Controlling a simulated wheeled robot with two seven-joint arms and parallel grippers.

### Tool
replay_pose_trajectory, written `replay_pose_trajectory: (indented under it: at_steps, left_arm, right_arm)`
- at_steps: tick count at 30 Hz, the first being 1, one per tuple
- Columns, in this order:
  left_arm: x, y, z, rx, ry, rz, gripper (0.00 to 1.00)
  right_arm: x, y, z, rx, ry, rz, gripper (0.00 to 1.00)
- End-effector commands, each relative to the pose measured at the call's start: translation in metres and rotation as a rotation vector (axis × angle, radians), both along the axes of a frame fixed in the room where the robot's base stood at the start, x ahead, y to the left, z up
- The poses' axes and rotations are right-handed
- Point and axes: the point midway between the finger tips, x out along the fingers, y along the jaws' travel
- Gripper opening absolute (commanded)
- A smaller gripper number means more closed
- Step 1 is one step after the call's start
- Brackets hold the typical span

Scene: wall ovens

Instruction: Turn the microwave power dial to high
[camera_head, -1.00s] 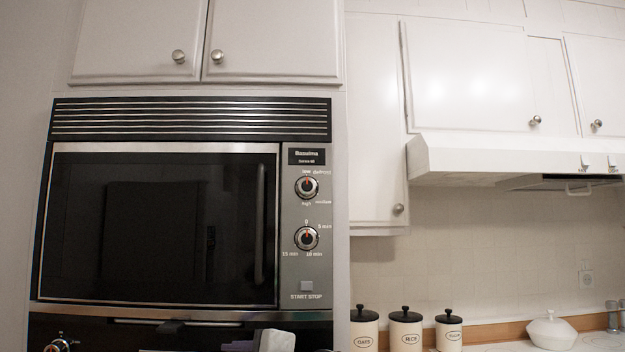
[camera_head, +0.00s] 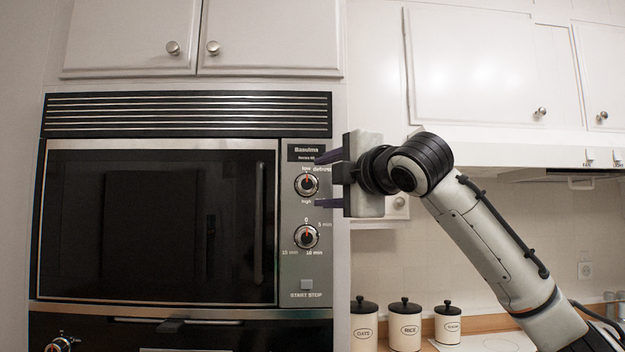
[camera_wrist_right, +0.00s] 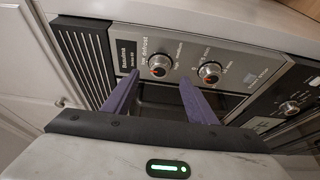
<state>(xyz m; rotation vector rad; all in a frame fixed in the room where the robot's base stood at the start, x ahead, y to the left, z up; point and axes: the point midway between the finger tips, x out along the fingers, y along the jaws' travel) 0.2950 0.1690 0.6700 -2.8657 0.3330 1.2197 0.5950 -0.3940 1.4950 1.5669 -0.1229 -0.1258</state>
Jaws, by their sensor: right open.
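The microwave (camera_head: 160,225) is built into the wall cabinet, its door shut. Its power dial (camera_head: 306,185) is the upper round knob on the right-hand panel, with a red mark at the top near "low"; "high" is printed below it. My right gripper (camera_head: 319,180) comes in from the right, open, with one dark finger above the dial's level and one below. In the right wrist view the power dial (camera_wrist_right: 160,66) shows between the tips of the purple fingers (camera_wrist_right: 160,79); whether they touch it I cannot tell. My left gripper is out of view.
The timer dial (camera_head: 306,236) sits just below the power dial, with the start/stop button (camera_head: 307,284) under it. Cabinet doors (camera_head: 270,40) are above, a range hood (camera_head: 520,155) is at the right. Several canisters (camera_head: 405,325) stand on the counter.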

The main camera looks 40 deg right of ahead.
Motion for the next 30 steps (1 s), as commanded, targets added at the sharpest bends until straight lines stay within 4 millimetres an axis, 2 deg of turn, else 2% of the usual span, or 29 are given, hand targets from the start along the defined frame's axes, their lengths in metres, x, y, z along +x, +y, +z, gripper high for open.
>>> replay_pose_trajectory:
  at_steps: [3, 9, 14, 21, 28, 30]
  left_arm:
    - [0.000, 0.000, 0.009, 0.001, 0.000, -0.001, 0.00]
    - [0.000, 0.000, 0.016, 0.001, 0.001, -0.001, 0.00]
    - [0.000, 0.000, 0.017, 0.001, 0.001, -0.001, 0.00]
    - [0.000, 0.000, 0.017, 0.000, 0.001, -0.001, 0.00]
    - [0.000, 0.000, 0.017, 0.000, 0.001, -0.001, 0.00]
    - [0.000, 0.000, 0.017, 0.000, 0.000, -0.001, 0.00]
  right_arm:
    - [0.023, -0.003, 0.002, 0.002, 0.002, 0.000, 0.52]
    - [0.048, -0.007, 0.002, 0.002, 0.001, 0.001, 0.52]
    - [0.056, -0.009, 0.000, 0.001, 0.000, 0.000, 0.52]
    - [0.056, -0.009, 0.000, 0.001, -0.001, 0.001, 0.52]
    - [0.056, -0.008, 0.000, 0.001, -0.001, 0.001, 0.13]
    - [0.056, -0.008, 0.000, 0.001, -0.001, 0.001, 0.12]
